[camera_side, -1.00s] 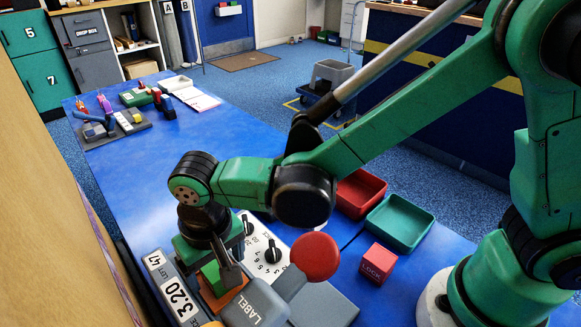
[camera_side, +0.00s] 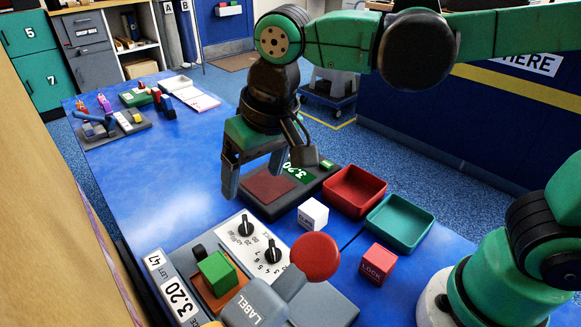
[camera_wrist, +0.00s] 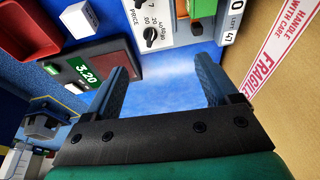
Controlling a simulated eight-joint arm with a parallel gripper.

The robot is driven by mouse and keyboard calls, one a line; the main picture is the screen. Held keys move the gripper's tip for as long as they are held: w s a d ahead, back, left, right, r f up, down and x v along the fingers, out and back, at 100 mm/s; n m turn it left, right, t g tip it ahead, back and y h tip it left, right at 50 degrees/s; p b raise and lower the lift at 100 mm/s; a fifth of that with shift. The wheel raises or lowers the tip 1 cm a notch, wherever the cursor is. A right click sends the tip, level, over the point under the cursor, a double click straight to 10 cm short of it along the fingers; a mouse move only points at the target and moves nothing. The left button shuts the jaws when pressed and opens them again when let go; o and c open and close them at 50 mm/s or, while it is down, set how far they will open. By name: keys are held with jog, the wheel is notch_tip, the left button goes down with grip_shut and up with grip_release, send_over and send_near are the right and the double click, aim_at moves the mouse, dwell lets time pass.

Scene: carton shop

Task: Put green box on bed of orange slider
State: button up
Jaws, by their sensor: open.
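The green box (camera_side: 217,272) sits on the orange slider bed (camera_side: 230,292), in the control panel at the front. It looks upright, and orange shows around its base. In the wrist view the green box (camera_wrist: 204,8) shows at the top edge, with an orange strip of the slider (camera_wrist: 197,29) beside it. My gripper (camera_side: 254,174) is open and empty, raised above the table, behind and apart from the box. Its two fingers (camera_wrist: 160,78) show in the wrist view with only blue table between them.
The grey LABEL lever (camera_side: 254,306) and red knob (camera_side: 315,256) stand right of the box. A white cube (camera_side: 313,214), red LOCK cube (camera_side: 378,264), scale (camera_side: 268,186), red tray (camera_side: 355,205) and green tray (camera_side: 400,224) lie beyond. The table's left middle is clear.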

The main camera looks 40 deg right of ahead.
jog(key=s+d+f+t, duration=0.1)
jog(key=d+t, duration=0.1)
jog(key=d, duration=0.4)
jog(key=s+d+f+t, duration=0.1)
jog(key=d+t, duration=0.1)
jog(key=d, duration=0.5)
jog(key=shift+s+d+f+h, duration=0.25)
jog(key=shift+s+f+h, duration=0.05)
jog(key=shift+f+h, duration=0.1)
